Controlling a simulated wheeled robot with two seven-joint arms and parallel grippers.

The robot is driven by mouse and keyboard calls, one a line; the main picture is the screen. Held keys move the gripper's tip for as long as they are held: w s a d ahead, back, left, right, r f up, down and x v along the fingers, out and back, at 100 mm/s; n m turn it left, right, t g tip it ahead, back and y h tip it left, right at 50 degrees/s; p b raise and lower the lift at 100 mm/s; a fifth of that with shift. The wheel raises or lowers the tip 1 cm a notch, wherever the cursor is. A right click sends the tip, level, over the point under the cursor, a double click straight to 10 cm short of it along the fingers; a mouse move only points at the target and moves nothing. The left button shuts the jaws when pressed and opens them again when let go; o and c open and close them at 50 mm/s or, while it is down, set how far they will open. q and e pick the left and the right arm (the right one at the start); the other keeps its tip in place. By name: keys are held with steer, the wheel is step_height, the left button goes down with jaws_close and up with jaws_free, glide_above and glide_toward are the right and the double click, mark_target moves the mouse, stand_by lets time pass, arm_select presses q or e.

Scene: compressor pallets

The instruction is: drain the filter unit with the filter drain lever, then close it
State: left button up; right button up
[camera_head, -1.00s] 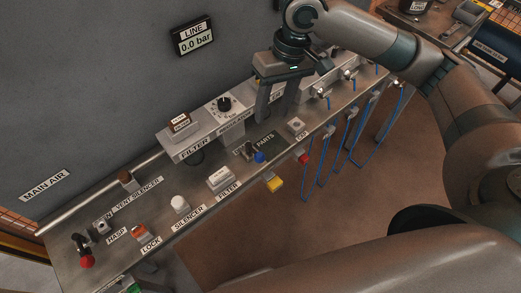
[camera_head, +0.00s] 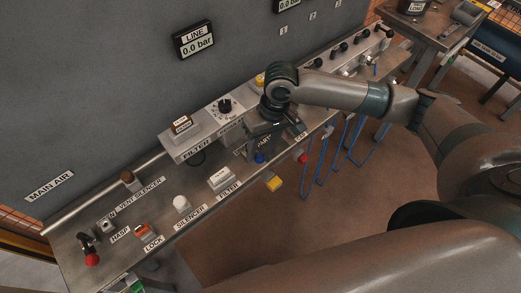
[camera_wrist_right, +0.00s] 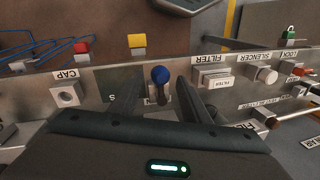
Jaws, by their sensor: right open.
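The filter unit (camera_head: 182,142) is a grey block labelled FILTER on the bench, left of the regulator (camera_head: 226,112). My right gripper (camera_head: 264,148) is open just above the tray. In the right wrist view the blue knob (camera_wrist_right: 160,74) shows between the two spread fingers (camera_wrist_right: 156,88), with no visible grip on it. My left gripper is out of view.
A white FILTER part (camera_head: 220,178), white silencer (camera_head: 181,203) and orange lock (camera_head: 142,230) stand along the bench front. A cap (camera_wrist_right: 67,95) lies beside the tray. The line display (camera_head: 194,41) reads 0.0 bar.

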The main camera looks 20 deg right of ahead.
steer(key=shift+a+f, duration=0.2)
steer(key=shift+f, duration=0.75)
steer(key=shift+c, duration=0.6)
steer(key=c, duration=0.9)
